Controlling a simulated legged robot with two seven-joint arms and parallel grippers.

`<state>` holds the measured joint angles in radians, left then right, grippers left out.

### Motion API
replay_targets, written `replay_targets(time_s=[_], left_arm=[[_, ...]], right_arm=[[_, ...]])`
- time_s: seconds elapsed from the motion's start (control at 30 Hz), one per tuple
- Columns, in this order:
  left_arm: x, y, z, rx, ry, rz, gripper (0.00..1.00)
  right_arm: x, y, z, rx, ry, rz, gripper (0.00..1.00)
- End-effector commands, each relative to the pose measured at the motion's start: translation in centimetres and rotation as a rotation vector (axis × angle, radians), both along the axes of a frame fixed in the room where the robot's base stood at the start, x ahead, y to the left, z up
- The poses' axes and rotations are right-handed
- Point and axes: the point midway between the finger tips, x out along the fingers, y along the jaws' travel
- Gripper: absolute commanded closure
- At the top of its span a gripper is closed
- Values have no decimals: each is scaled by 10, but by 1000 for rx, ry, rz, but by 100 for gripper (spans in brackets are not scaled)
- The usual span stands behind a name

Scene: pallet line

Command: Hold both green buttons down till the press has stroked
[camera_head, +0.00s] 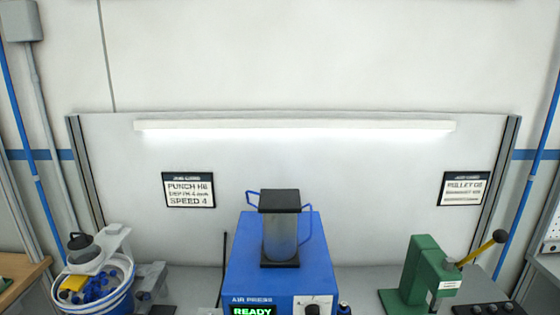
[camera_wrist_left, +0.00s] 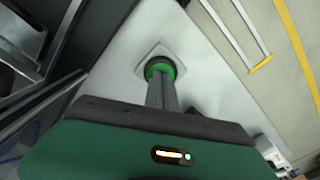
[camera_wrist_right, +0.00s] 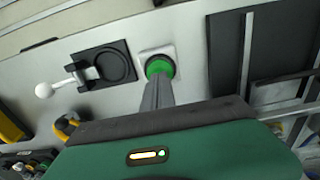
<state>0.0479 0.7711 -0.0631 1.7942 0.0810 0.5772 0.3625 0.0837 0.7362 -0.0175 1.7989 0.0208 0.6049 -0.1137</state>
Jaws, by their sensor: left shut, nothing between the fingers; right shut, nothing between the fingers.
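The blue air press (camera_head: 250,262) stands at the bottom middle of the head view, with a grey cylinder (camera_head: 281,238) on it and a display (camera_head: 252,311) reading READY. In the left wrist view a green button (camera_wrist_left: 160,66) sits in a dark ring on a light square plate. My shut, empty left gripper (camera_wrist_left: 161,82) has its tips at this button. In the right wrist view the other green button (camera_wrist_right: 159,65) sits on a similar plate. My shut, empty right gripper (camera_wrist_right: 158,82) has its tips at it. I cannot tell whether either button is pushed in.
A blue bucket (camera_head: 118,290) with parts stands at the left. A white-knobbed lever clamp (camera_wrist_right: 75,75) lies left of the button in the right wrist view.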

Motion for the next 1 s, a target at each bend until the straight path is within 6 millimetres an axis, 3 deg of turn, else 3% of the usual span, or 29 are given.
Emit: replay_targets(time_s=[1.0], left_arm=[[0,0,0,0,0,0,100]], right_arm=[[0,0,-14,0,0,0,100]])
